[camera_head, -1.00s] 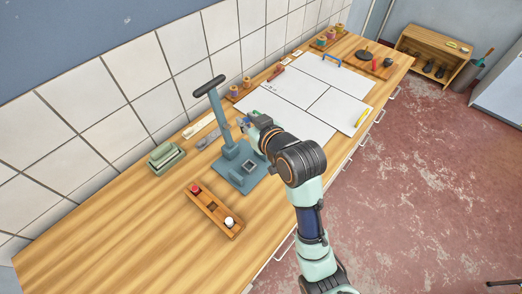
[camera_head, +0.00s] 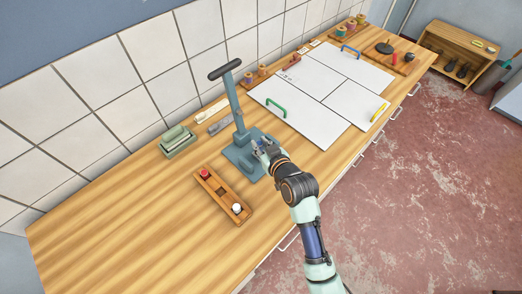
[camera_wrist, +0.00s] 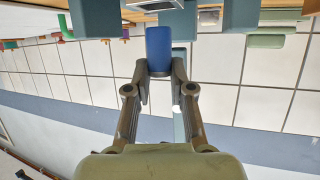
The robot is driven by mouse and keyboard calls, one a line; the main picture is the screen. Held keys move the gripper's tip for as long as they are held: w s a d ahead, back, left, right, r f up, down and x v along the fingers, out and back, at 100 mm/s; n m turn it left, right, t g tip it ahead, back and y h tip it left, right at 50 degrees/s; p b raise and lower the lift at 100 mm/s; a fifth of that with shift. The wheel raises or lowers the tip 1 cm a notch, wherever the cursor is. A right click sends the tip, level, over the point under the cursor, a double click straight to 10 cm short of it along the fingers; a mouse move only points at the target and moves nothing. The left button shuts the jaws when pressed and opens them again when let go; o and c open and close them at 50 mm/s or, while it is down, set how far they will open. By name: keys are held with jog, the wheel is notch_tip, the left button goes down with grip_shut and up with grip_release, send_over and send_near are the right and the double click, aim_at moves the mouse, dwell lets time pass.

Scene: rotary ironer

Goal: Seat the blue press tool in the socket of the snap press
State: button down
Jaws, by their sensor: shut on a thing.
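The blue press tool (camera_wrist: 159,48) is upright in line with my gripper (camera_wrist: 162,72), which is shut on it in the wrist view. The snap press (camera_head: 239,112) is a grey-blue stand with a tall column and a T-handle. In the head view my gripper (camera_head: 262,148) is over the right part of the press base (camera_head: 238,158) and hides the socket and the tool. In the wrist view a square pale-rimmed socket part (camera_wrist: 152,6) shows at the top edge, just beyond the tool's end. I see a small gap between them.
A wooden rack (camera_head: 226,193) with a red-topped piece (camera_head: 204,173) and a white-topped piece (camera_head: 237,208) lies in front of the press. Green-grey blocks (camera_head: 177,141) stand to the left. White panels (camera_head: 325,92) cover the bench at right. The bench's left front is clear.

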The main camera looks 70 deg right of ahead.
jog(key=shift+f, duration=1.8)
jog(key=shift+f, duration=0.1)
jog(key=shift+f+b, duration=0.15)
jog(key=shift+b, duration=0.15)
jog(key=c, duration=1)
grip_release()
jog(key=shift+r+p, duration=0.3)
jog(key=shift+r, duration=0.1)
jog(key=v, duration=1.2)
jog(key=shift+f, duration=0.1)
